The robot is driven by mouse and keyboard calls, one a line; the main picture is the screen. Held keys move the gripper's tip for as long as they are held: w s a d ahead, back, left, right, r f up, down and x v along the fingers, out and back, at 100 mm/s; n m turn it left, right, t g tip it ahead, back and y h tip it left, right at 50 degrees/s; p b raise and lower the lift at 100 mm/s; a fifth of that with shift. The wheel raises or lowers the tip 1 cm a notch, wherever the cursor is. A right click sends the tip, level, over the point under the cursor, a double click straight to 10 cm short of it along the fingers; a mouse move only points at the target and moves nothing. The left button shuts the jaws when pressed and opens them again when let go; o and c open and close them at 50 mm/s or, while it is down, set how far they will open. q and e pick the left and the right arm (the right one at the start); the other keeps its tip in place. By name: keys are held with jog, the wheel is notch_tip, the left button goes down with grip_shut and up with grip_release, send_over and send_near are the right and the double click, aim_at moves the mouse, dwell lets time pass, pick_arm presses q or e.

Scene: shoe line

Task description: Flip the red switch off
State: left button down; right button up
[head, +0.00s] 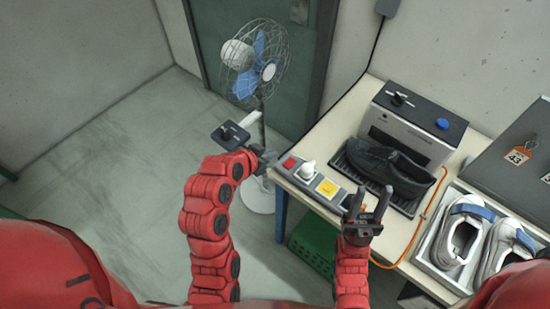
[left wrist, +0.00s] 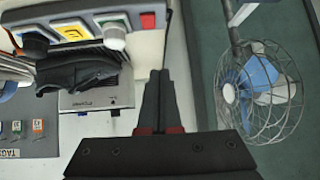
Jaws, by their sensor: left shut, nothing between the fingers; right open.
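The red switch (head: 290,163) sits at the left end of a grey control panel (head: 315,186) on the table's front-left edge. It also shows in the left wrist view (left wrist: 147,20), near the top. Whether it is on or off is too small to tell. My left gripper (head: 268,158) is shut and empty, just left of the panel's red end. In the left wrist view its fingers (left wrist: 159,75) point toward the switch, with a gap between. My right gripper (head: 367,200) is open and empty, over the panel's right end.
A white knob (head: 308,169) and a yellow button (head: 327,187) follow the switch along the panel. A black shoe (head: 390,168) lies before a grey machine (head: 410,120). White shoes (head: 462,232) sit in a box at right. A fan (head: 258,65) stands behind my left arm.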

pick_arm(q)
jog(key=shift+s+f+m+g, duration=0.1)
jog(key=shift+s+m+g, duration=0.2)
jog(key=shift+s+g, duration=0.5)
jog(key=shift+s, duration=0.15)
send_near(289, 163)
jog(key=w+d, duration=0.2)
jog(key=shift+w+d, duration=0.15)
jog(key=shift+w, duration=0.1)
jog(key=f, duration=0.1)
jog(key=f+b, duration=0.1)
jog(key=f, duration=0.1)
jog(key=shift+w+d+f, duration=0.1)
jog(key=shift+w+f, duration=0.05)
jog(key=shift+w, duration=0.05)
jog(key=shift+f, duration=0.45)
